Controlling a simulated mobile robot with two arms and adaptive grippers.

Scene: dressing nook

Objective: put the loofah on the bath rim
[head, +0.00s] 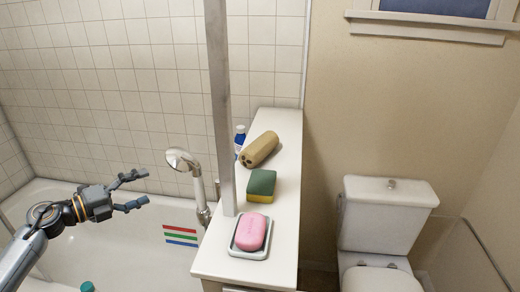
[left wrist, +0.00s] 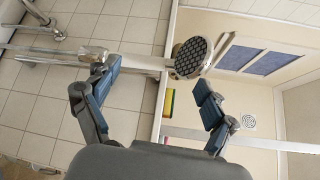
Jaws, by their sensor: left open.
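The bath rim (head: 55,185) runs along the tiled wall at the left, partly hidden by my arm. My left gripper (head: 141,188) is open and empty above the bath, left of the counter and well apart from the loofah. Its two spread fingers also show in the left wrist view (left wrist: 156,80). The loofah cannot be made out in that view. My right gripper is not in view.
A green and yellow sponge (head: 261,186) and a pink soap (head: 251,231) in a dish sit on the counter (head: 286,170). A blue and white bottle (head: 239,137) stands beside the loofah. An upright post (head: 219,100) and the shower head (head: 183,160) stand between gripper and counter.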

